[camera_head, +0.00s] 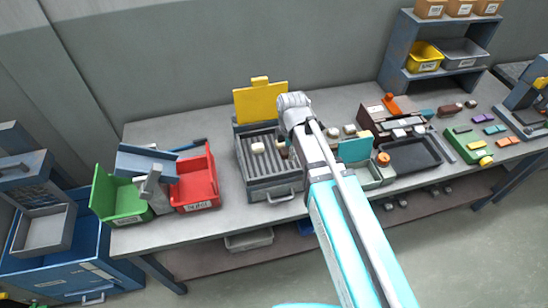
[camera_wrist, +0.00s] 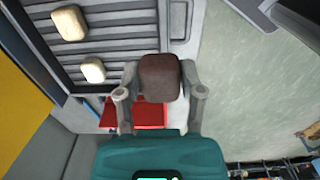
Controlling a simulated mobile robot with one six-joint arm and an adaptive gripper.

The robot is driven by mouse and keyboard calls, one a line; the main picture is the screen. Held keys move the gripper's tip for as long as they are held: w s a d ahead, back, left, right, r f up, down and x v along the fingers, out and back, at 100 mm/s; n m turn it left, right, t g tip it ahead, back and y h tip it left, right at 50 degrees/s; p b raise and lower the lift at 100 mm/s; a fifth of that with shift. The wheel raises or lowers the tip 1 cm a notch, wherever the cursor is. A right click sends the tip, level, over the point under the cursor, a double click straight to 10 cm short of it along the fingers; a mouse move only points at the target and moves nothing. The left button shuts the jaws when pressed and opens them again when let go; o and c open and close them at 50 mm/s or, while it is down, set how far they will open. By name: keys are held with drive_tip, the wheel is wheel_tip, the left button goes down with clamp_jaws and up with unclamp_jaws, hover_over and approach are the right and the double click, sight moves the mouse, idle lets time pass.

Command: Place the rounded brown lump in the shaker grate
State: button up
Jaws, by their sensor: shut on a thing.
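The rounded brown lump (camera_wrist: 160,78) is between the two fingers of my gripper (camera_wrist: 160,82) in the wrist view. My gripper is shut on it. The shaker grate (camera_wrist: 115,45) is a grey slatted tray; in the wrist view the lump overlaps the lower right part of its frame. In the head view the grate (camera_head: 258,166) stands in the middle of the bench with a yellow panel behind it. My gripper there is mostly hidden by my arm, at the grate's right side. The lump's height above the grate cannot be told.
Two cream lumps, one larger (camera_wrist: 70,22) and one smaller (camera_wrist: 93,70), lie on the slats. A red bin (camera_head: 196,182) and a green bin (camera_head: 118,198) stand left of the grate. A teal panel (camera_head: 355,148) and a dark tray (camera_head: 412,155) are to the right.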

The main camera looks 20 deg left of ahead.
drive_tip(key=b, duration=0.6)
hover_over(275, 159)
drive_tip(key=f, duration=0.6)
drive_tip(key=shift+s+d+f, duration=0.15)
drive_tip(key=shift+s+d, duration=0.15)
drive_tip(key=shift+d, duration=0.05)
drive_tip(key=shift+w+a+f+b, duration=0.35)
drive_tip(key=shift+f+b, duration=0.15)
drive_tip(key=shift+f, duration=0.15)
drive_tip(key=shift+f+b, duration=1.35)
drive_tip(key=shift+f, duration=0.05)
drive_tip(key=shift+s+f, duration=0.1)
drive_tip(key=o, duration=1.2)
drive_tip(key=shift+c, duration=0.2)
